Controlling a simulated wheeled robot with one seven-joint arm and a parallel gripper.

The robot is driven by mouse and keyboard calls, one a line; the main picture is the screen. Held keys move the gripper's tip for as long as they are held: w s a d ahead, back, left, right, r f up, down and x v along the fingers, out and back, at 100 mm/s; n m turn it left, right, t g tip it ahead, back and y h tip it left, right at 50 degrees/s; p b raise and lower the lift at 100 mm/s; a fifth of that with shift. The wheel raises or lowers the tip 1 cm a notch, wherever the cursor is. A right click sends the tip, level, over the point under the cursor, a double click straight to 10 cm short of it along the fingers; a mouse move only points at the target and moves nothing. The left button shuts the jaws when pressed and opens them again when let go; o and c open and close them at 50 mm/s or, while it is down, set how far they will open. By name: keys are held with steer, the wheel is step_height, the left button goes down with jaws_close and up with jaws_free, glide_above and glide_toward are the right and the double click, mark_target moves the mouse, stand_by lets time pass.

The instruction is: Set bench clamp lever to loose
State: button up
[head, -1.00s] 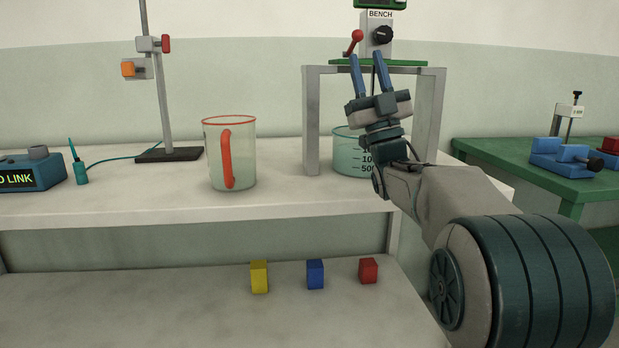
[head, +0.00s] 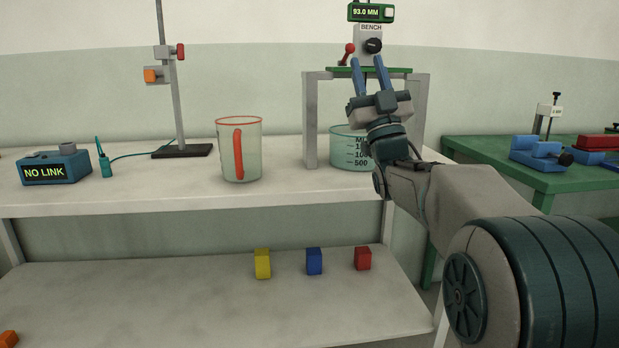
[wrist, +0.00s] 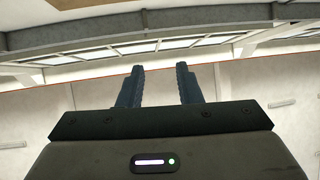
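The bench clamp is a grey block labelled BENCH (head: 370,32) with a black knob (head: 373,46) and a red-tipped lever (head: 349,49) on its left side. It stands on a green plate on top of a grey frame. The lever leans up to the right, its red ball uppermost. My gripper (head: 369,62) points up in front of the clamp, its two blue fingers apart with nothing between them. In the head view the fingertips appear just below the knob and lever; the depth gap is unclear. The wrist view shows the open fingers (wrist: 159,85) against wall and ceiling only.
A green display (head: 371,12) reading 93.0 MM sits above the clamp. A beaker (head: 350,150) stands under the grey frame (head: 311,120). A red-rimmed jug (head: 239,150) and a clamp stand (head: 182,151) are to the left. A green table (head: 480,155) with blue vises is at right.

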steer(key=s+d+f+m+g+h+p, duration=0.4)
steer(key=s+f+m+g+h+p, duration=0.35)
steer(key=g+h+p, duration=1.1)
steer(key=s+f+g+y+p, duration=0.3)
steer(key=s+g+y+p, duration=0.3)
steer(key=s+p, duration=0.9)
steer(key=s+y, duration=0.1)
steer(key=s, duration=0.7)
steer(key=shift+s+f, duration=0.15)
steer(key=shift+s, duration=0.2)
